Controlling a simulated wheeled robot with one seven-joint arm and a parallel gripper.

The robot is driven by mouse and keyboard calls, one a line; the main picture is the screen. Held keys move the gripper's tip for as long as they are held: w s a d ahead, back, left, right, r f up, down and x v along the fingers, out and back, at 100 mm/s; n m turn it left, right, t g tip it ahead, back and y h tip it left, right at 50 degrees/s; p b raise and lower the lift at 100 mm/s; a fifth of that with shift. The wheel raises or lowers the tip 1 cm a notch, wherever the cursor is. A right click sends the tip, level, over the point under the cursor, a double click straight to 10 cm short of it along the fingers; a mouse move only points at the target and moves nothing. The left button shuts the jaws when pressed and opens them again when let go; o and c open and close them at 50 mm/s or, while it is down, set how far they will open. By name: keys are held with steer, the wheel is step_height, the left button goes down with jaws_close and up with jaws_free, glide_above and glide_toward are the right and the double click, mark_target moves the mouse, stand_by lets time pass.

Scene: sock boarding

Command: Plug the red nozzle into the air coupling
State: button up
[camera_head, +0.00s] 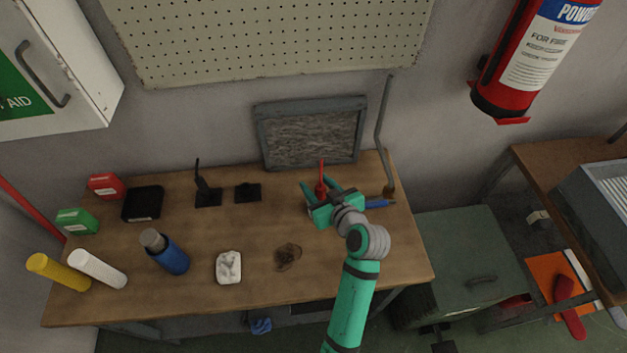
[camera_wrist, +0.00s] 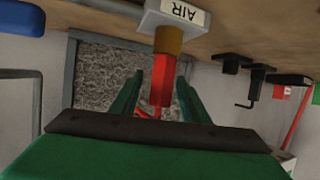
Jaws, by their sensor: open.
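The red nozzle (camera_head: 321,178) stands roughly upright at the right part of the wooden bench. In the wrist view the red nozzle (camera_wrist: 160,82) meets the brass air coupling (camera_wrist: 168,40) end to end, in line with it. The coupling is fixed to a pale block labelled AIR (camera_wrist: 172,17). How deep the nozzle sits in it cannot be told. My gripper (camera_head: 321,187) is open, with its green fingers on either side of the nozzle. In the wrist view the gripper (camera_wrist: 160,78) shows a gap beside the nozzle. The coupling is hidden in the head view.
A grey framed panel (camera_head: 312,135) stands behind the nozzle. A thin grey pipe (camera_head: 383,120) rises at right, near a blue object (camera_head: 377,204). Two black fixtures (camera_head: 207,190) (camera_head: 248,192) stand left. A white crumpled item (camera_head: 228,267) and dark stain (camera_head: 288,257) lie in front.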

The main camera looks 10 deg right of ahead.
steer(key=v, duration=0.9)
steer(key=shift+s, duration=0.1)
steer(key=shift+a, duration=0.1)
